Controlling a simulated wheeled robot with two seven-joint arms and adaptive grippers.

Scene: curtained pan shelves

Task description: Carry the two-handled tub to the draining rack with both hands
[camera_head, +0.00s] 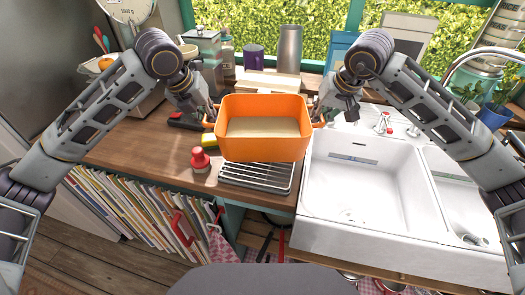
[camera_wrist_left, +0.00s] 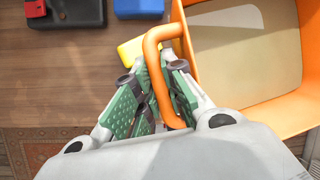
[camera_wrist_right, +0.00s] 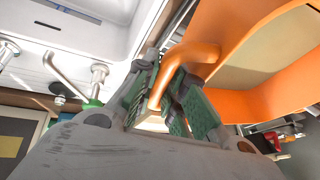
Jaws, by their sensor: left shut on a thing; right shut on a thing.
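The orange two-handled tub (camera_head: 264,150) is held up between my two arms, above the back part of the metal draining rack (camera_head: 257,178). Its pale inside faces up toward the head camera. My left gripper (camera_head: 209,120) is shut on the tub's left handle, seen close in the left wrist view (camera_wrist_left: 158,95). My right gripper (camera_head: 321,118) is shut on the right handle, seen close in the right wrist view (camera_wrist_right: 172,95). The tub hides the rack's back part, so I cannot tell the gap between them.
A white double sink (camera_head: 360,205) with a tap (camera_head: 384,122) lies right of the rack. A red-topped item (camera_head: 200,160) and a yellow block (camera_head: 209,141) stand close on the rack's left. Jars and boxes line the window side. Wooden counter is bare at left.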

